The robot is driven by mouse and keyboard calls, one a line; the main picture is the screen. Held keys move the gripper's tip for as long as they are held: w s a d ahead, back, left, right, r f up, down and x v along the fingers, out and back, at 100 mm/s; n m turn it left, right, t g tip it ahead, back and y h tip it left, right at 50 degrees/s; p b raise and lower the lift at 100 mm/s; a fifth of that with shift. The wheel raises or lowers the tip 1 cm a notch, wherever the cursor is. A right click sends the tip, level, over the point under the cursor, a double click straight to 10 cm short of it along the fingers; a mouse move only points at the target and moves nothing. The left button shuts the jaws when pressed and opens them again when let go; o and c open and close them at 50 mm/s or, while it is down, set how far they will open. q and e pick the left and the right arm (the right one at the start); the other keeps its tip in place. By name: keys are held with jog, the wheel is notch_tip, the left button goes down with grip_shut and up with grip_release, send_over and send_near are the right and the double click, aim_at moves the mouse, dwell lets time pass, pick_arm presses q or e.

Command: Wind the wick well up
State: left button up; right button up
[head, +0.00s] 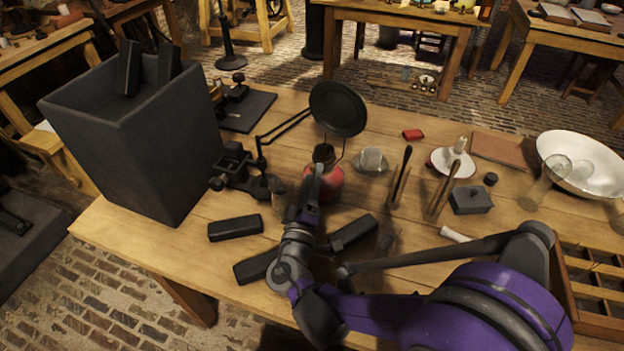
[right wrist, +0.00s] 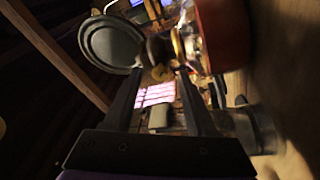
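The lamp has a rounded red body (head: 333,185) and a dark round plate (head: 338,108) above it on the table. My right gripper (head: 316,172) is in front of the lamp and hides part of it in the head view. In the right wrist view, the red body (right wrist: 226,35) is at the top and the round plate (right wrist: 110,44) at upper left. A small brass knob (right wrist: 161,73) shows between the tips of my right gripper (right wrist: 163,80). The fingers are apart; I cannot tell whether either touches the knob. The wick itself is not visible. My left gripper is out of view.
A tall dark open box (head: 140,150) stands at the table's left, with dark slabs poking out. Several dark blocks (head: 236,228) lie near the front. A black clamp-like device (head: 237,165) is left of the lamp. Upright tools (head: 402,175) and a white bowl (head: 580,165) are right.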

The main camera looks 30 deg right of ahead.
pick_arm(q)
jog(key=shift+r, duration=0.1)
pick_arm(e)
jog(key=shift+r, duration=0.15)
pick_arm(q)
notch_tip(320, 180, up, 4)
jog(key=p, duration=0.3)
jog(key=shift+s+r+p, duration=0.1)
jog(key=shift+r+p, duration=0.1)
jog(key=shift+p, duration=0.2)
pick_arm(e)
notch_tip(320, 180, up, 10)
jog(key=s+a+f+m+g+h, duration=0.1)
jog(key=s+a+f+m+g, duration=0.3)
jog(key=s+a+f, duration=0.35)
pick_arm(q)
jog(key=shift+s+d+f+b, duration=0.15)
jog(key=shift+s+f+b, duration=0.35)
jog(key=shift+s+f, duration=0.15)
pick_arm(e)
jog(key=w+f+x, duration=0.1)
jog(key=f+x, duration=0.1)
jog(key=x, duration=0.8)
jog(key=shift+w, duration=0.25)
jog(key=shift+a+f, duration=0.1)
